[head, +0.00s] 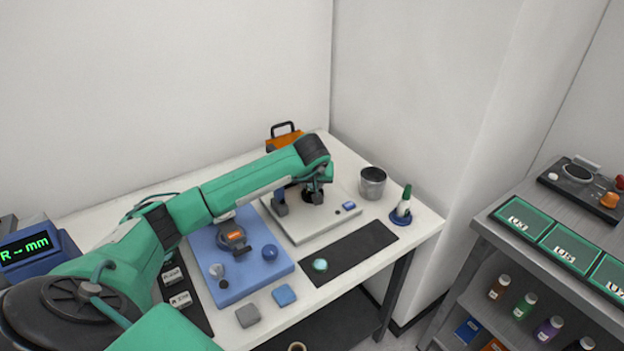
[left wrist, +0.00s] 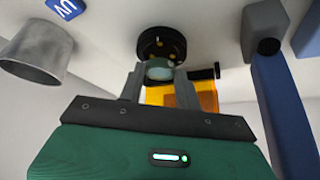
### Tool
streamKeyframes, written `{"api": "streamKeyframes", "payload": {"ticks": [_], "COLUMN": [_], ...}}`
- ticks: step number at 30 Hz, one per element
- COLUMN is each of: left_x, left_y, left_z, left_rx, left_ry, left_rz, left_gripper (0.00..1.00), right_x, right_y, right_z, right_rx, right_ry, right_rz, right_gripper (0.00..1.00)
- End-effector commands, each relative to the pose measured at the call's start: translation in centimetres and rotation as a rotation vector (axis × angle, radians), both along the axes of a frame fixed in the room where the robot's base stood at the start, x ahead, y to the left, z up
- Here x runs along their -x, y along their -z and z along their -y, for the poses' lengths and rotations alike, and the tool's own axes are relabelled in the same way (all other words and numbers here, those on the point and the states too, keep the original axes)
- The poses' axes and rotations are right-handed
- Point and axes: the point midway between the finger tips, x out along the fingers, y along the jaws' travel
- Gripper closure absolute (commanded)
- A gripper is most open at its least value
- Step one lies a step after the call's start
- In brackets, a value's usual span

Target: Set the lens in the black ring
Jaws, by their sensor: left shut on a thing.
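My left gripper (left wrist: 160,76) is shut on a pale green-grey lens (left wrist: 160,70), held between its fingertips. The black ring (left wrist: 163,42), with small brass dots, lies just beyond the lens in the left wrist view. The lens overlaps the ring's near edge there; I cannot tell whether they touch. In the head view my left gripper (head: 314,182) points down over the white instrument plate (head: 300,233), close above the black ring (head: 312,197). The wrist hides the held lens there. My right gripper is not in view.
A pale green disc (head: 320,265) lies on the black mat (head: 352,255). A grey-and-blue post (left wrist: 275,80) stands near the gripper.

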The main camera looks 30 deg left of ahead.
Motion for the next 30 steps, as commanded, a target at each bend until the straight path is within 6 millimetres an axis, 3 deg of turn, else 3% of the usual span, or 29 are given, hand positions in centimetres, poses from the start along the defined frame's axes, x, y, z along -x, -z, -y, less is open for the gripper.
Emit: {"api": "streamKeyframes", "payload": {"ticks": [5,30], "left_x": [0.0,0.0], "left_y": [1.1,1.7], "left_z": [0.0,0.0], "left_rx": [0.001,0.000], "left_ry": [0.001,0.000], "left_rz": [0.001,0.001], "left_gripper": [0.91,0.91], "right_x": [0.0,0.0], "right_y": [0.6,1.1], "right_z": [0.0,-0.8], "right_rx": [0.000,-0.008], "right_ry": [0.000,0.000], "right_rz": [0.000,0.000], "right_gripper": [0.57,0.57]}}
